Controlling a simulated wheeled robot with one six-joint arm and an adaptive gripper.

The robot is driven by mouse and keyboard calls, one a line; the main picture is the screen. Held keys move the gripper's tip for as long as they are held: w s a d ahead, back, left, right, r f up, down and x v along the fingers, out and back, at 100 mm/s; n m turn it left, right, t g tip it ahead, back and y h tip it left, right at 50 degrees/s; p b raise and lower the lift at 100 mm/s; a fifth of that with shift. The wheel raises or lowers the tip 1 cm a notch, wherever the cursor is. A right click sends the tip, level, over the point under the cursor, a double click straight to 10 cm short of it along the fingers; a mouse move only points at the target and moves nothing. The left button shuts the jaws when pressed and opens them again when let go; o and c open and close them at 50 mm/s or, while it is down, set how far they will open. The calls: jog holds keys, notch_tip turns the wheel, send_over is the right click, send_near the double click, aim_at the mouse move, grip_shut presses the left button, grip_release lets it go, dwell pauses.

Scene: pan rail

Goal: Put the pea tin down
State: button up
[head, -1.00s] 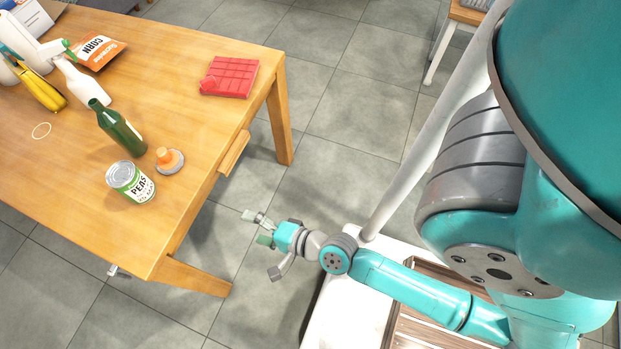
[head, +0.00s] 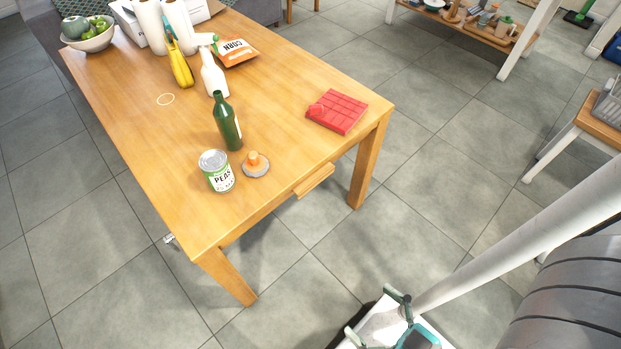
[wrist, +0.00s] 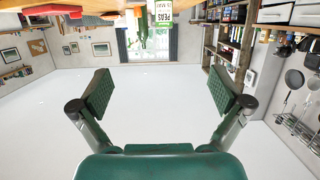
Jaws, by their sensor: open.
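The pea tin (head: 218,176), white and green with a metal lid, stands upright on the wooden table (head: 150,135) near its front edge. The top of the wrist view shows part of the tin (wrist: 164,12) upside down.
A green bottle (head: 227,122) stands just behind the tin. A grey disc with an orange knob (head: 255,164) lies right beside it.

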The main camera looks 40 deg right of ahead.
jog(key=n+t+h, duration=0.3)
jog(key=n+h, duration=0.2)
jog(key=n, duration=2.8)
send_near(209, 152)
jog(key=shift+f+x, duration=0.15)
jog(key=shift+x, duration=1.6)
jog(key=shift+f+x, duration=0.15)
jog(key=shift+x, duration=1.6)
